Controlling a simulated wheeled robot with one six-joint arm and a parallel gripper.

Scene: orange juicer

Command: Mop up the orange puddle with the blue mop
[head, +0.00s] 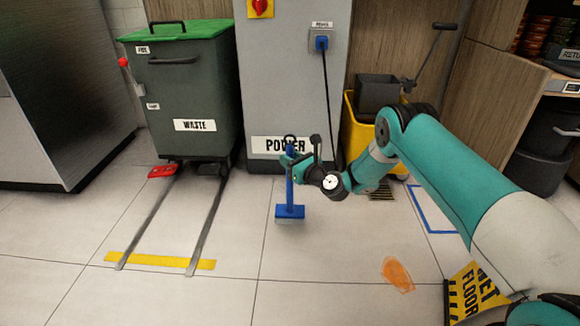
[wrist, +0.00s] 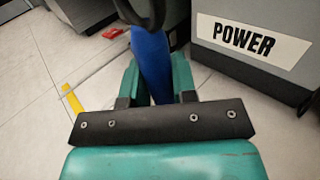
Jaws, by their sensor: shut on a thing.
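My gripper (head: 291,160) is shut on the handle of the blue mop (head: 289,211). The mop is upright in front of the grey power cabinet, with its flat blue head at or just above the floor; I cannot tell if it touches. In the wrist view the blue handle (wrist: 152,65) runs between my gripper's fingers (wrist: 155,85), and the mop head is hidden. The orange puddle (head: 398,274) lies on the tiles to the right of the mop and nearer to me, apart from it.
A yellow-black wet floor sign (head: 474,292) stands just right of the puddle. A yellow mop bucket (head: 358,137) is behind my arm. The green-lidded waste bin (head: 185,100) stands at the left, with floor rails (head: 207,220) before it. Floor between mop and puddle is clear.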

